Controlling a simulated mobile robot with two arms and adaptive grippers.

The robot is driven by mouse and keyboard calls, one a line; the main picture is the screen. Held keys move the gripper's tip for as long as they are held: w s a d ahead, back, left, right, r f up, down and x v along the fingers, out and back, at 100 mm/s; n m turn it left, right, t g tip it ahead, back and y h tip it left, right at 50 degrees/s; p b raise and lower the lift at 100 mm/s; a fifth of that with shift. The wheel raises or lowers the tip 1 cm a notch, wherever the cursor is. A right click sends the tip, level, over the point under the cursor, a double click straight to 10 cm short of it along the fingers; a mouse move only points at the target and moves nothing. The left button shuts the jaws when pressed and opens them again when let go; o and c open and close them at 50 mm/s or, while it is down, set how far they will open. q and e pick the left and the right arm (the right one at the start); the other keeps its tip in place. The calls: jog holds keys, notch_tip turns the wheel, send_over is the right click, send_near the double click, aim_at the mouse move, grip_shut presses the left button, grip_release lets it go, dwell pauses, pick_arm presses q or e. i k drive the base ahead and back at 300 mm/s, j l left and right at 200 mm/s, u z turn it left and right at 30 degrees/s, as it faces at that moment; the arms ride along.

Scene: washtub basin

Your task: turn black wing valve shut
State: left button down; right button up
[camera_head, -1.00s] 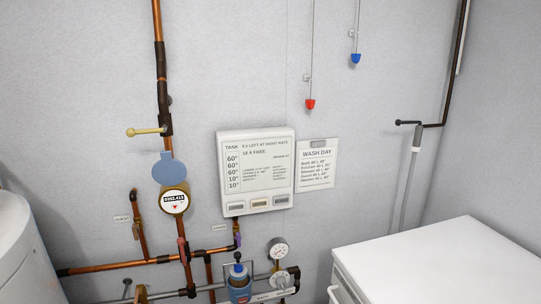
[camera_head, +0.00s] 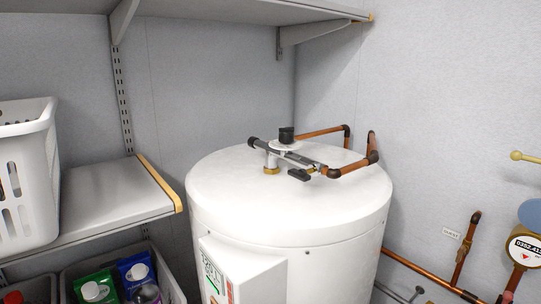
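A white cylindrical tank (camera_head: 230,195) stands in the middle of the head view, with metal and copper pipework on its top. A small black handle (camera_head: 299,174), wing-like in shape, sits low at the front of this pipework. A black knob (camera_head: 286,135) stands upright behind it. I cannot tell for sure which of the two is the black wing valve, nor how far either is turned. Neither of my grippers shows in the view.
A grey shelf (camera_head: 103,190) with a white basket (camera_head: 22,175) is left of the tank. Another shelf (camera_head: 230,8) hangs above. Crates with bottles are below left. Copper pipes (camera_head: 420,272), a yellow lever (camera_head: 524,157) and a round meter (camera_head: 524,250) are at right.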

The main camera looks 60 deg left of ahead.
aim_at(303, 175)
jog(key=k+l+u, duration=0.1)
jog(key=u, duration=1.75)
